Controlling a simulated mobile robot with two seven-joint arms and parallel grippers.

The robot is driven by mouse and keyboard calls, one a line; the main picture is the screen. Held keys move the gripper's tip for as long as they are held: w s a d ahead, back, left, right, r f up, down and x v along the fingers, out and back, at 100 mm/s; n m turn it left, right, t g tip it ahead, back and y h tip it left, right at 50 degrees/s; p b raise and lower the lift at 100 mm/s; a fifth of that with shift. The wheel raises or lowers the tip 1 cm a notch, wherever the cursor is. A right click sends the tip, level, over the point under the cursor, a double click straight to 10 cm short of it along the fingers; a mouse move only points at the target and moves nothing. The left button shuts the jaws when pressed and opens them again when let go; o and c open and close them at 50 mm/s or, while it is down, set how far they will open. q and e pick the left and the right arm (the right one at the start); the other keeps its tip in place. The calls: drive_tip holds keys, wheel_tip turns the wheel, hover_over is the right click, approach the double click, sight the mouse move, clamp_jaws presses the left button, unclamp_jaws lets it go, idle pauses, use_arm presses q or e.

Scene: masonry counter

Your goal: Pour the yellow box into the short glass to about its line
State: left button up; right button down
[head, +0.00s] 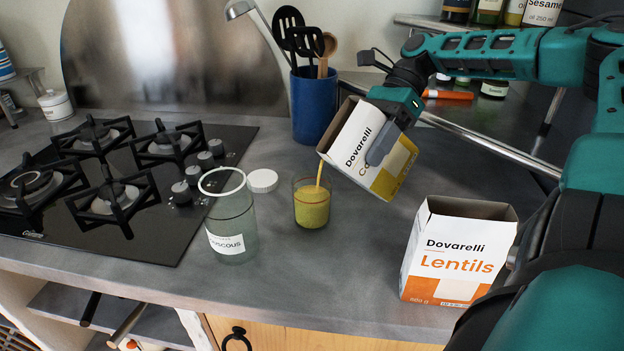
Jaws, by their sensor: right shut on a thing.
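The yellow and white Dovarelli box (351,146) is tilted to the left above the counter, with its open top toward the short glass. My right gripper (382,145) is shut on it. A thin yellow stream runs from the box's lower left corner into the short glass (312,204). The glass stands upright on the counter and holds yellow contents to well up its side. The second word on the box is partly hidden by the gripper finger. My left gripper is not in view.
A couscous jar (231,222) stands open left of the glass, its white lid (262,180) behind it. A Lentils box (458,252) stands at the right front. A blue utensil pot (314,106) is behind. A gas hob (120,170) fills the left.

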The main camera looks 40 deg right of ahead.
drive_tip(key=shift+h+p, duration=0.3)
idle(1.5)
